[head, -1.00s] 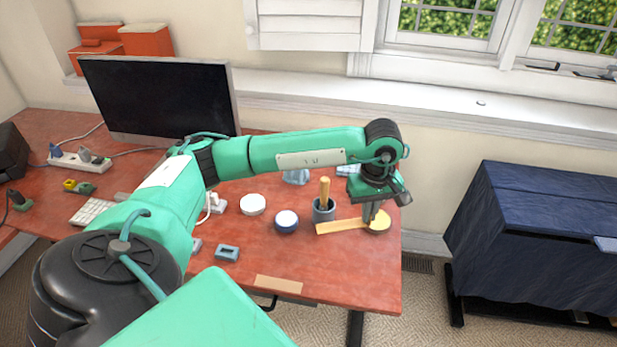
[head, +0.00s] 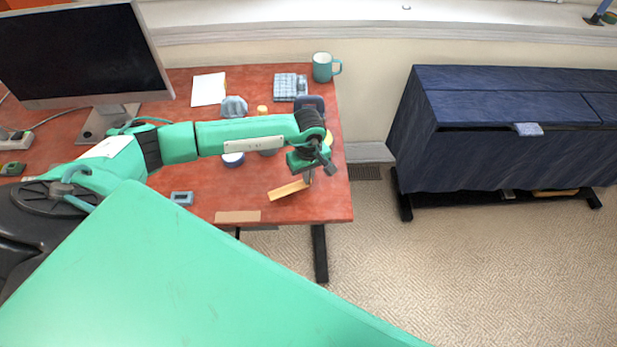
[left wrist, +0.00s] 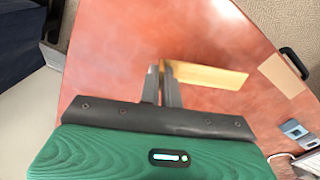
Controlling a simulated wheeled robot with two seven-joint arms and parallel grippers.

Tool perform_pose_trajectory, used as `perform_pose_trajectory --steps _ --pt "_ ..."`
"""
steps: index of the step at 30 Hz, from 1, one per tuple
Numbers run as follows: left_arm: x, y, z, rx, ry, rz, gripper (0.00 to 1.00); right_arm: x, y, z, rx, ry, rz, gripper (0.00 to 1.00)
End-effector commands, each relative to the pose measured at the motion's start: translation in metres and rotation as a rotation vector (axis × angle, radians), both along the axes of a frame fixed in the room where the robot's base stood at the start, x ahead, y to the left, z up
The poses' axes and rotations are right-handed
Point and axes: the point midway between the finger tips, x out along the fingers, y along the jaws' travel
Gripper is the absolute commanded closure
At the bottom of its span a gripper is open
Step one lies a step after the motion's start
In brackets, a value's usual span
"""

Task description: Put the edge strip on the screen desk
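The edge strip (head: 288,190), a thin light-wood bar, is at the right front of the red screen desk (head: 218,196). My left gripper (head: 309,178) points down at the strip's right end. In the left wrist view the two fingers (left wrist: 161,88) are close together at one end of the strip (left wrist: 208,75), which sticks out to the right. The gripper looks shut on it. Whether the strip touches the desk top is hard to tell. A flat tan rectangle (head: 238,216) lies at the desk's front edge, also in the left wrist view (left wrist: 283,75). My right gripper is not in view.
A monitor (head: 80,50), a teal mug (head: 322,68), a calculator-like block (head: 290,87), a blue-grey block (head: 181,198) and a round blue-and-white tin (head: 233,159) stand on the desk. A dark blue cabinet (head: 500,150) is to the right, across a carpet gap.

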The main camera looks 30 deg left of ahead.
Motion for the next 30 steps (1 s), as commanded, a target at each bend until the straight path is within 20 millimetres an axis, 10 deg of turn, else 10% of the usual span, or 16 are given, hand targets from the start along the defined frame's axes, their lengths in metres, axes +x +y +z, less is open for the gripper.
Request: perform_pose_trajectory --steps 18,22,30 --pt "0.0 0.0 -0.031 0.0 0.0 0.0 1.0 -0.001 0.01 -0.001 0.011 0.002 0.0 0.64" --pt "0.0 0.0 -0.029 0.0 0.0 0.0 0.74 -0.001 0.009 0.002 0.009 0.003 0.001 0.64" --pt "0.0 0.0 -0.028 0.0 0.0 0.0 0.74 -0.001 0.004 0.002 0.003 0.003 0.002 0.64"
